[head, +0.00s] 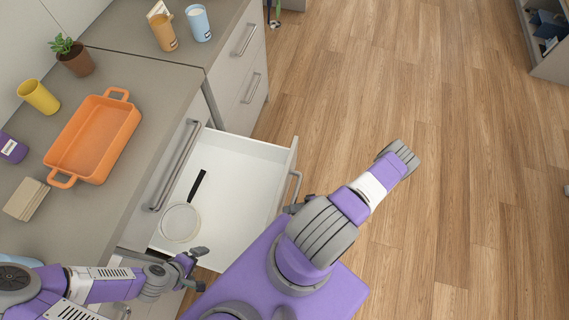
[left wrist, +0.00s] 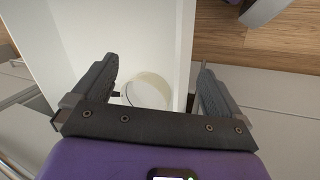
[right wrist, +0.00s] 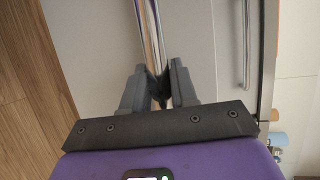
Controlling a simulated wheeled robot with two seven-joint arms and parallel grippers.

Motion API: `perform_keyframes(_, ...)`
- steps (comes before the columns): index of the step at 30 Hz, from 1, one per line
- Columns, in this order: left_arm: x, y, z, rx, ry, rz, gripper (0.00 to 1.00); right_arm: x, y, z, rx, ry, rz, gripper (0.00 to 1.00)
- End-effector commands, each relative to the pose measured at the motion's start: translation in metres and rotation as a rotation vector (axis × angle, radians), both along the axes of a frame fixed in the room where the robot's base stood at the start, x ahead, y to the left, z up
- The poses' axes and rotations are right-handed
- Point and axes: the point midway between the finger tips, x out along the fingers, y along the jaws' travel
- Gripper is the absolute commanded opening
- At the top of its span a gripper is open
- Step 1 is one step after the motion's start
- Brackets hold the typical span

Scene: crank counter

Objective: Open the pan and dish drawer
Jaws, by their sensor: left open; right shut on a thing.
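The white drawer (head: 228,153) stands pulled out from the counter. A pale round pan (head: 180,223) with a black handle lies in it; its rim also shows in the left wrist view (left wrist: 150,90). My right gripper (head: 292,207) is at the drawer's front, mostly hidden by my arm. In the right wrist view it is shut on the metal drawer handle (right wrist: 151,35), which also shows in the head view (head: 296,184). My left gripper (head: 197,268) is open and empty by the drawer's near side; in the left wrist view its fingers (left wrist: 155,82) are wide apart.
An orange baking dish (head: 98,140) sits on the grey counter (head: 165,88). Around it are a yellow cup (head: 38,97), a potted plant (head: 75,57), a purple cup (head: 12,148) and beige coasters (head: 27,199). Two cups stand on the far counter. The wooden floor (head: 460,200) at right is clear.

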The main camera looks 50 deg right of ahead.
Motion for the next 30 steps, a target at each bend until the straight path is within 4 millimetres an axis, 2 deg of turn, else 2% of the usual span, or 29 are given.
perform_keyframes(11, 0.0, 0.0, 0.0, 0.0, 0.0, 0.0, 1.0, -0.001, -0.004, 0.0, -0.006, 0.001, -0.003, 0.0)
perform_keyframes(12, 0.0, 0.0, 0.0, 0.0, 0.0, 0.0, 1.0, -0.001, -0.004, 0.0, -0.006, 0.001, -0.003, 0.31)
perform_keyframes(15, 0.0, 0.0, 0.0, 0.0, 0.0, 0.0, 1.0, -0.001, -0.003, 0.0, -0.005, 0.001, -0.002, 0.46)
perform_keyframes(16, 0.0, 0.0, 0.0, 0.0, 0.0, 0.0, 1.0, -0.001, -0.003, 0.0, -0.004, 0.002, -0.002, 0.48)
perform_keyframes(25, 0.0, 0.0, 0.0, 0.0, 0.0, 0.0, 1.0, -0.003, -0.003, 0.0, -0.002, 0.0, -0.001, 0.48)
perform_keyframes(30, 0.0, 0.0, 0.0, 0.0, 0.0, 0.0, 1.0, -0.016, -0.02, 0.004, -0.004, 0.003, -0.003, 0.48)
